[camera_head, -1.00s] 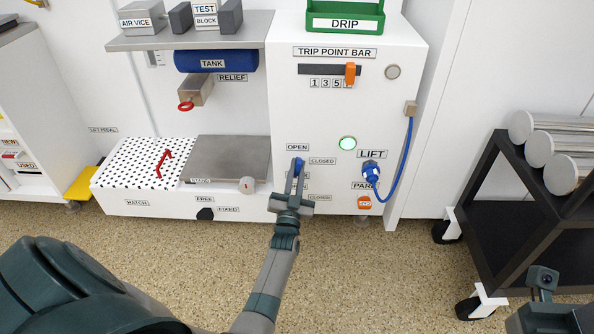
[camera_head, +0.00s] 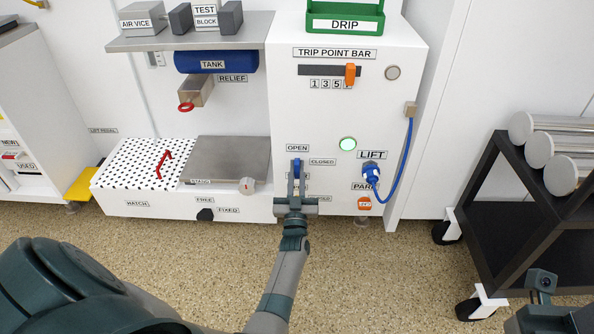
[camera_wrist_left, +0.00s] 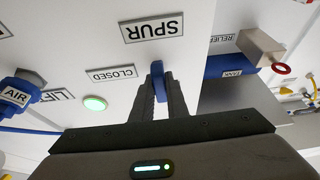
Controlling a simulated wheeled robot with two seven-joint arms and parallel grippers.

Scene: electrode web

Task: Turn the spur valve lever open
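The spur valve lever is a small blue handle (camera_head: 297,166) on the front of the white cabinet, just below the OPEN label (camera_head: 297,148) and left of the CLOSED label (camera_head: 322,162). My left gripper (camera_head: 297,185) reaches up to it from below. In the left wrist view the blue lever (camera_wrist_left: 158,78) sits between the two fingertips (camera_wrist_left: 159,90), which close tightly on both sides of it. The SPUR label (camera_wrist_left: 153,28) lies just beyond. The fingers hide part of the lever and its pivot.
The blue LIFT plug (camera_head: 371,173) and its hose (camera_head: 402,155) are to the right. A green lamp (camera_head: 348,143) glows nearby. A round knob (camera_head: 247,185) is to the left. A black cart (camera_head: 505,215) with metal rolls stands at far right.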

